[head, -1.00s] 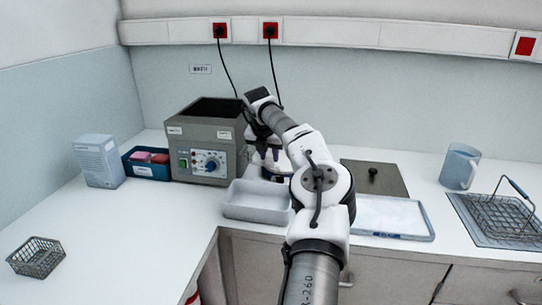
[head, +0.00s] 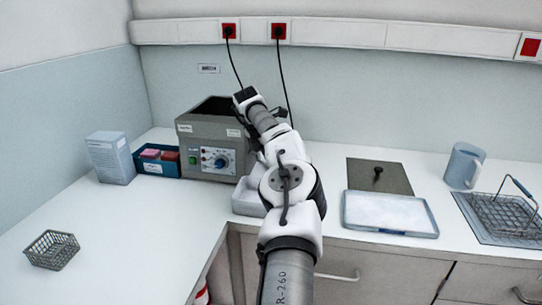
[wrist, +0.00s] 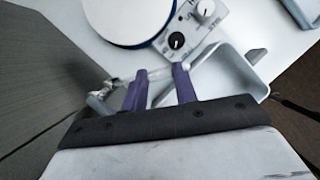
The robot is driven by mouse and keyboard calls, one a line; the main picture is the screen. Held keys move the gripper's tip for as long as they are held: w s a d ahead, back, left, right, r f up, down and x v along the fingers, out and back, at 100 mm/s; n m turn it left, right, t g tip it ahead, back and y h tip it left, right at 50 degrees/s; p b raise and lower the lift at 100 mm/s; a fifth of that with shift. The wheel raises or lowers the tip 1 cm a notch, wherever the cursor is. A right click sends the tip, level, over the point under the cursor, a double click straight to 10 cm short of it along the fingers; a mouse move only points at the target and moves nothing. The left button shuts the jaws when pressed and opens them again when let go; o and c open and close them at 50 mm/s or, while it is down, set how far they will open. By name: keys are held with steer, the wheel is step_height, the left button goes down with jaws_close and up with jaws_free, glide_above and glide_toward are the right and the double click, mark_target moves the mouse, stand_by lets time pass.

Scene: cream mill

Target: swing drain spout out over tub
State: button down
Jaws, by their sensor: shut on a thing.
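The grey water bath (head: 213,140) stands at the back left of the counter; its side wall (wrist: 40,80) fills the left of the wrist view. The pale drain spout (wrist: 128,74) comes from a metal fitting (wrist: 102,92) beside that wall. My gripper (wrist: 160,75) is shut on the spout, its two purple fingers on either side. The spout's free end is hard to make out. The light grey tub (wrist: 242,80) lies just right of the fingers, and its left part is partly hidden by them. In the head view the tub (head: 243,198) is mostly behind my arm.
A round white plate with a blue rim (wrist: 128,18) and a knobbed panel (wrist: 190,22) lie beyond the gripper. The left counter is mostly clear.

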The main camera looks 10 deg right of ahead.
steer(key=c, duration=1.1)
jaws_free()
steer(key=b+v, duration=0.1)
steer(key=v, duration=1.3)
steer(key=shift+w, duration=0.1)
steer(key=shift+d, duration=0.1)
